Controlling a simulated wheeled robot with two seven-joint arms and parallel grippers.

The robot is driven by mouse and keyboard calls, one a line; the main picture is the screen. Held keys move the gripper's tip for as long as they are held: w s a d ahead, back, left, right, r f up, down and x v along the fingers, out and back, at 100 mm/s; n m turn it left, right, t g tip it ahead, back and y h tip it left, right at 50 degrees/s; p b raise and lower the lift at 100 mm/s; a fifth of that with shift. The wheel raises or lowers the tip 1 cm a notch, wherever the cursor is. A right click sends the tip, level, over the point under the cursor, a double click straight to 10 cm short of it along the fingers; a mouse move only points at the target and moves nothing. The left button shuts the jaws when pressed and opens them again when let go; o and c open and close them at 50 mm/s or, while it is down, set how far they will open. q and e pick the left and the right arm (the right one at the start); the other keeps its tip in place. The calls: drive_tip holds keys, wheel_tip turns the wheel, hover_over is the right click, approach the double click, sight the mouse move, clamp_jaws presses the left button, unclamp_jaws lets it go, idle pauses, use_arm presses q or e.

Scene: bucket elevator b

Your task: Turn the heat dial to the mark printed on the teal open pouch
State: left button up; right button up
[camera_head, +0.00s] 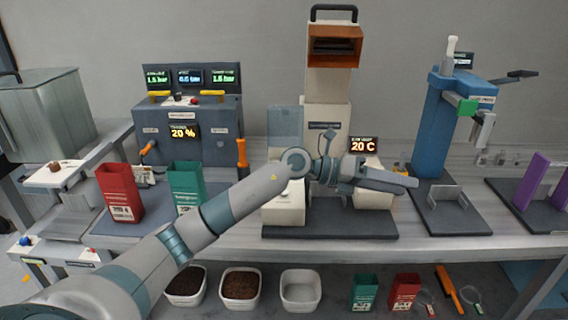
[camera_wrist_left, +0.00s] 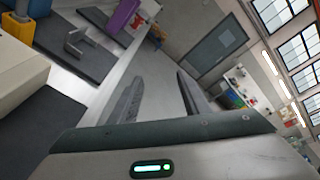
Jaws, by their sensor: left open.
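The teal open pouch (camera_head: 186,184) stands upright on the dark mat at the left of the bench, with small print on its front that I cannot read. The heat dial is not clearly visible; my left arm and gripper cover part of the cream machine (camera_head: 326,115) in the middle, whose display (camera_head: 363,146) reads 20 C. My left gripper (camera_head: 412,188) is in front of this machine, pointing right. In the left wrist view its two fingers (camera_wrist_left: 158,100) are apart with nothing between them. My right gripper is in neither view.
A red pouch (camera_head: 120,193) stands left of the teal one. A grey-blue machine (camera_head: 190,130) with gauges stands behind them. White tubs (camera_head: 301,290) and more pouches sit on the lower shelf.

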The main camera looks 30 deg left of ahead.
use_arm(q)
drive_tip(key=w+a+g+y, duration=0.1)
drive_tip(key=w+a+y, duration=0.3)
drive_tip(key=a, duration=0.5)
drive_tip(key=w+a+y, duration=0.1)
drive_tip(key=a+y, duration=0.4)
drive_tip(key=a, duration=0.5)
drive_tip(key=s+a+r+n+g+y, duration=0.1)
drive_tip(key=a+r+y, duration=0.1)
drive_tip(key=a, duration=0.6)
drive_tip(key=s+a+r+n+g+y, duration=0.1)
drive_tip(key=s+a+r+y, duration=0.1)
drive_tip(key=a, duration=0.7)
drive_tip(key=shift+r+n+y, duration=0.3)
drive_tip(key=shift+r+y, duration=0.4)
drive_tip(key=shift+y, duration=0.2)
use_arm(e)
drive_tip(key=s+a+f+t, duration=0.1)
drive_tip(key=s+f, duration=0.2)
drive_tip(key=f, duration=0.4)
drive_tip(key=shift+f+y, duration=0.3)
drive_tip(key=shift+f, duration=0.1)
use_arm(q)
drive_tip(key=shift+f, duration=0.15)
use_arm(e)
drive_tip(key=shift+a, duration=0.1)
